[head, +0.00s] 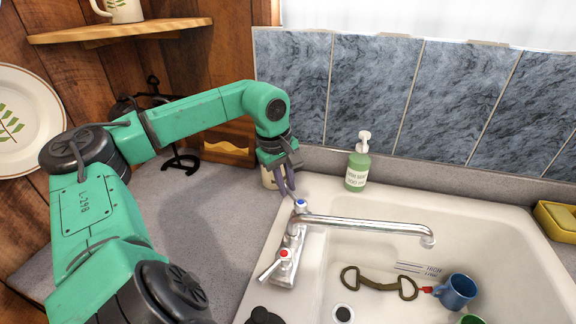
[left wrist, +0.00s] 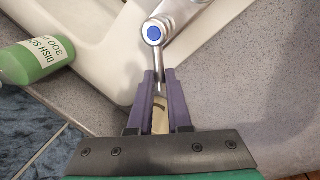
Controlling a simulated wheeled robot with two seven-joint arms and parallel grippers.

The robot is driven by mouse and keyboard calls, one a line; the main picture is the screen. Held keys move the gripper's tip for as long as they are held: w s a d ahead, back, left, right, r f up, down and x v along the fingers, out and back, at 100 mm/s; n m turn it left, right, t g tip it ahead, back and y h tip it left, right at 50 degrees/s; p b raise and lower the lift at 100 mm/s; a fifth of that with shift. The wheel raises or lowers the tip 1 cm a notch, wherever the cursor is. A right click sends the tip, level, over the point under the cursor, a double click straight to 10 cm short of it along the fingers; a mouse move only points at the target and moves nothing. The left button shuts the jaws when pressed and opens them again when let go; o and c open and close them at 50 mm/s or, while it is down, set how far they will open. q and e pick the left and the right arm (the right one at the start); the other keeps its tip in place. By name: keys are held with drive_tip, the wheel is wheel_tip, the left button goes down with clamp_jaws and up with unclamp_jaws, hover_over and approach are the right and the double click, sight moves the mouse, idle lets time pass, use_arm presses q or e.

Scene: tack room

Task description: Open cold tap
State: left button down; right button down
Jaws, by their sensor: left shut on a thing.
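The cold tap (head: 300,205), with a blue cap and a thin metal lever, is at the back end of the chrome faucet (head: 365,224) on the sink's left rim. In the left wrist view its blue cap (left wrist: 153,34) is at top centre and its lever runs down between my fingers. The hot tap (head: 283,256), with a red cap, is nearer the front. My right gripper is not in view.
A green soap bottle (head: 357,171) stands behind the faucet. A blue mug (head: 456,291) and a brown two-looped item (head: 379,282) lie in the white sink (head: 490,230). A yellow item (head: 557,220) is at the right. The grey counter (head: 215,215) left of the sink is largely clear.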

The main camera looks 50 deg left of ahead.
use_arm(q)
drive_tip(key=m+p, duration=0.1)
drive_tip(key=p, duration=0.1)
drive_tip(key=w+m+p, duration=0.1)
drive_tip(key=m+p, duration=0.1)
drive_tip(key=shift+w+d+r+h, duration=0.2)
drive_tip(key=shift+w+r+h, duration=0.1)
drive_tip(key=shift+r, duration=0.05)
drive_tip(key=shift+w+d+f+m+p, duration=0.1)
drive_tip(key=shift+w+m+p, duration=0.1)
drive_tip(key=shift+m+p, duration=0.4)
drive_tip(key=shift+w+d+f+m+p, duration=0.1)
drive_tip(key=shift+w+m+p, duration=0.1)
drive_tip(key=shift+m+p, duration=0.35)
drive_tip(key=c, duration=0.9)
unclamp_jaws()
drive_tip(key=shift+o, duration=0.2)
drive_tip(key=shift+f, duration=0.1)
